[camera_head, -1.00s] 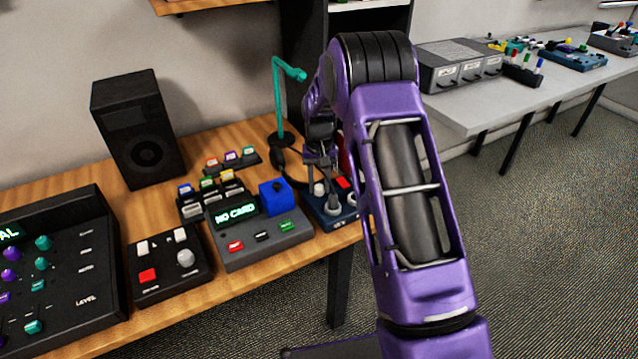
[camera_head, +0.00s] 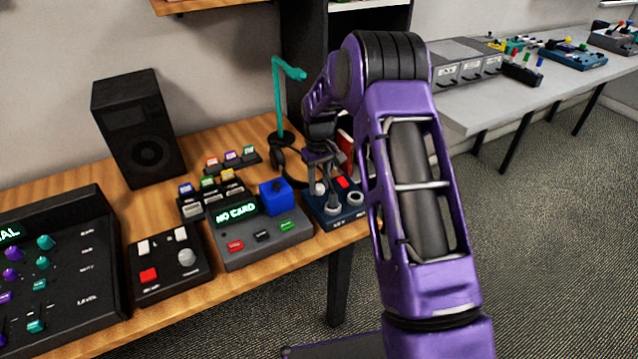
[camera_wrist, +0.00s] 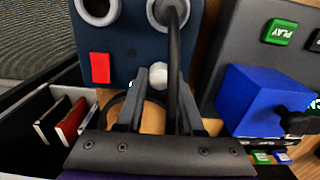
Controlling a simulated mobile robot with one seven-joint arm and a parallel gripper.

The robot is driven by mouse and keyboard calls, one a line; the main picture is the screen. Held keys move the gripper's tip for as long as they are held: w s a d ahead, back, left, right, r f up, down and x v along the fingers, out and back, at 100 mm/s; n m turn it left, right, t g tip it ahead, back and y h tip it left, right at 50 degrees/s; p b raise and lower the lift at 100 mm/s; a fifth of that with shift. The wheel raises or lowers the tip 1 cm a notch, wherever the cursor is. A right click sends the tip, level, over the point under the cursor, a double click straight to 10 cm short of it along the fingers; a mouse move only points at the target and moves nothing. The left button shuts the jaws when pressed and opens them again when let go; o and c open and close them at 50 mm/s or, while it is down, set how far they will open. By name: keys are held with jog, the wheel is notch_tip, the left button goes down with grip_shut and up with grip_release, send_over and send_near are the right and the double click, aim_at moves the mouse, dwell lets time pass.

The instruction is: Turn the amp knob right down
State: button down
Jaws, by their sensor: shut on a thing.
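The amp (camera_head: 345,217) is a dark blue box at the right end of the wooden table, with two ringed sockets and a red switch. It shows upside down at the top of the wrist view (camera_wrist: 122,40). Its pale round knob (camera_wrist: 158,74) sits beside the red switch. My gripper (camera_wrist: 160,82) is over the amp, with a finger on either side of the knob, shut on it. In the head view my gripper (camera_head: 321,176) reaches down to the amp from behind. The knob's pointer is not readable.
A grey box with a blue block (camera_head: 274,198) stands close beside the amp. A teal stand (camera_head: 279,100) and headphones are behind. The table's front edge is near.

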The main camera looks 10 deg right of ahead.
aim_at(319, 186)
jog(key=c, duration=0.5)
grip_release()
jog(key=shift+c, duration=0.2)
jog(key=shift+r, duration=0.1)
notch_tip(319, 186, up, 17)
jog(key=p, duration=0.2)
jog(key=shift+r, duration=0.15)
